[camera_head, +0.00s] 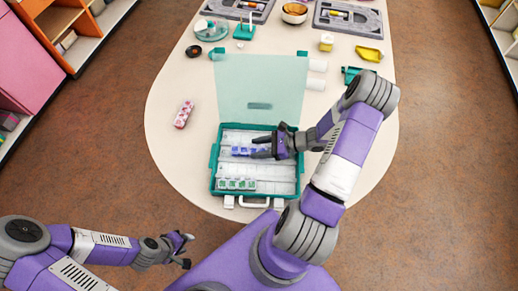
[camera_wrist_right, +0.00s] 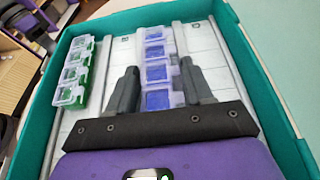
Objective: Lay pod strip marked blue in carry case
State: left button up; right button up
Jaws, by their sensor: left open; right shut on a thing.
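The teal carry case (camera_head: 213,165) stands open on the table, its clear lid (camera_head: 262,88) tilted back. The pod strip marked blue (camera_head: 245,151) is in the case's upper part, with blue pods and clear lids; it also shows in the right wrist view (camera_wrist_right: 158,72). My right gripper (camera_head: 257,148) is shut on this strip, one finger on each side. Whether the strip touches the case floor I cannot tell. A strip with green pods (camera_head: 237,184) lies in the case's lower left; it also shows in the right wrist view (camera_wrist_right: 74,73). My left gripper (camera_head: 187,250) is open and empty, off the table's front left.
A pink patterned object (camera_head: 183,115) lies left of the case. The table's left front is clear.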

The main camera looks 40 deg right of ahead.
jog(key=shift+f, duration=0.3)
jog(key=o, duration=1.1)
jog(key=shift+r, duration=0.15)
jog(key=p+v, duration=0.2)
jog(key=v, duration=0.8)
jog(key=shift+s+d+r, duration=0.2)
jog(key=shift+d, duration=0.05)
jog(key=shift+s+d+r, duration=0.25)
jog(key=shift+s+d, duration=0.15)
jog(key=shift+d, duration=0.05)
